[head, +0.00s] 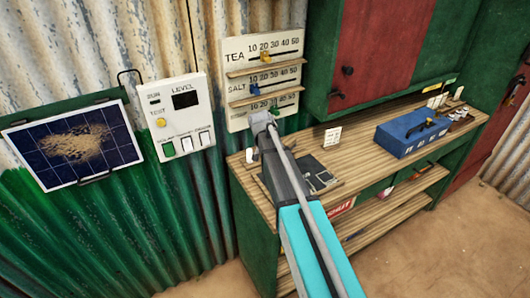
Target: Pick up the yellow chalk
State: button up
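I cannot single out a yellow chalk for certain. A small yellow item (428,123) lies on top of the blue box (404,136) on the wooden counter (352,152), too small to name. My arm reaches up from the bottom middle, teal below and grey above, and hides part of the counter's left end. No gripper fingers show.
Left of the counter are a white switch panel (181,87) with a yellow button and a solar panel (50,148). A slider board (236,48) hangs above the counter. Small white cards (332,136) stand on it. Shelves (390,213) run below; bare floor (440,240) lies in front.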

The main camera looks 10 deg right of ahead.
dwell(0.3)
grip_shut()
jog(key=shift+r, duration=0.15)
dwell(0.4)
notch_tip(320, 180, up, 3)
jog(key=p, duration=0.3)
jog(key=s+d+r+p, duration=0.1)
jog(key=s+r+p, duration=0.8)
jog(key=s, duration=0.5)
jog(key=shift+d+r+p, duration=0.35)
jog(key=shift+p, duration=0.15)
